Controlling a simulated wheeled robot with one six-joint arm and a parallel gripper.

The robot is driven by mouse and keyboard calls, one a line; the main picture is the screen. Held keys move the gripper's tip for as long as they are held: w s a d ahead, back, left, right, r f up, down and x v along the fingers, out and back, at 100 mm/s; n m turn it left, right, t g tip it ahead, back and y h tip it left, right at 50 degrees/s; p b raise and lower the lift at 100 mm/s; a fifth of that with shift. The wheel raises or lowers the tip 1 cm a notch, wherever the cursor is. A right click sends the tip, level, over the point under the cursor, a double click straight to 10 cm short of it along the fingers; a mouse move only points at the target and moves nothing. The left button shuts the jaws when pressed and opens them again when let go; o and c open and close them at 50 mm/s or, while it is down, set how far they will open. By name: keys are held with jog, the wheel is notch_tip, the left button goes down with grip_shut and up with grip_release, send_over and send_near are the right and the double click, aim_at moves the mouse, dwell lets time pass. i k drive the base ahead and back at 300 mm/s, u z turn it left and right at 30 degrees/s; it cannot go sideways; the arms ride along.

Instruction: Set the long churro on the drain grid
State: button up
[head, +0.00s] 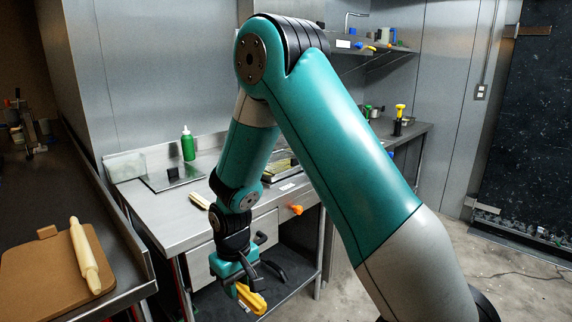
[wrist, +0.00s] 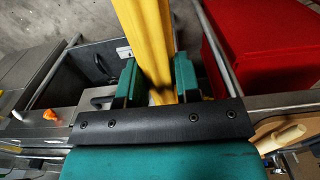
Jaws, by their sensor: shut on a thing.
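The long churro (wrist: 148,40) is yellow and ridged. It stands between the two teal fingers of my gripper (wrist: 155,80) in the wrist view and runs out past the top edge. In the head view my gripper (head: 242,287) is low, in front of the steel table's front edge, and the churro (head: 252,299) shows beneath it. The gripper is shut on the churro. A tray (head: 283,171) with a rack-like surface lies on the steel table, partly hidden behind my arm; I cannot tell for certain that it is the drain grid.
The steel table (head: 160,213) also holds a green bottle (head: 188,145) and a flat plate with a small dark block. A rolling pin (head: 84,256) lies on a board on the left counter. A red box (wrist: 262,50) is close to the right of the churro in the wrist view.

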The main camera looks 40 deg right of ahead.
aim_at(273, 160)
jog(key=z, duration=2.45)
jog(key=i, duration=1.95)
jog(key=u, duration=2.35)
